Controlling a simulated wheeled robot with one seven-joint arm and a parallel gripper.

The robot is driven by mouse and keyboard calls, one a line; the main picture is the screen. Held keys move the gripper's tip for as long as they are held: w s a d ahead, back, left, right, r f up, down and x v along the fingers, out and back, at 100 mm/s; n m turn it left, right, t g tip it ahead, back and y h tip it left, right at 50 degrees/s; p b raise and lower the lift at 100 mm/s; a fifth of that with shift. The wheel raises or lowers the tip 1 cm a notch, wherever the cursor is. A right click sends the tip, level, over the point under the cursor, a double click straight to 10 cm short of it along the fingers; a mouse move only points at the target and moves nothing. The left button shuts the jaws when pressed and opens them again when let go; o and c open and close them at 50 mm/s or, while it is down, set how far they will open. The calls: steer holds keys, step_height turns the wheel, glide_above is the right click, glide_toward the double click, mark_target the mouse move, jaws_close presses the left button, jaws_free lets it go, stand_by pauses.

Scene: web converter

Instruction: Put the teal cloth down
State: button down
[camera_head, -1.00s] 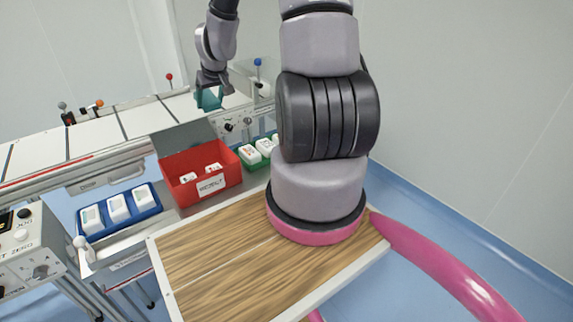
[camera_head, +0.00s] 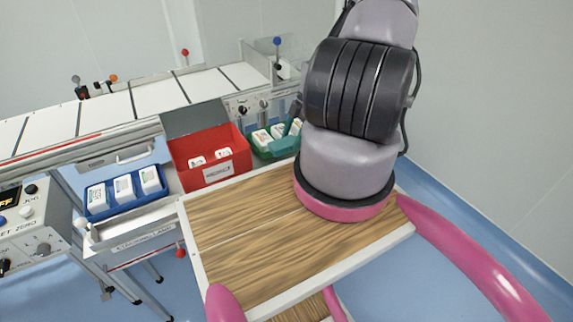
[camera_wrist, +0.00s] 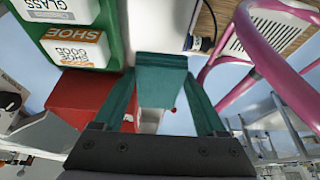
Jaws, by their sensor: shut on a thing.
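The teal cloth (camera_wrist: 162,90) is held in my gripper (camera_wrist: 161,78), which is shut on it. In the wrist view the cloth spans between the two fingers, which also look teal. In the head view the cloth (camera_head: 284,146) shows as a teal patch at the front right of the green bin (camera_head: 258,152), left of my arm. I cannot tell whether it touches the bin. My arm hides most of the gripper in the head view. In the wrist view the green bin (camera_wrist: 118,45) lies at upper left, close to the cloth.
A red bin (camera_head: 228,172) and a blue bin (camera_head: 128,202) with white boxes stand left of the green one. A white conveyor (camera_head: 105,112) runs behind. A control box (camera_head: 38,240) is at far left.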

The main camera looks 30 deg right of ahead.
step_height(320, 180, down, 9)
steer(key=shift+r, duration=0.1)
stand_by(0.3)
jaws_free()
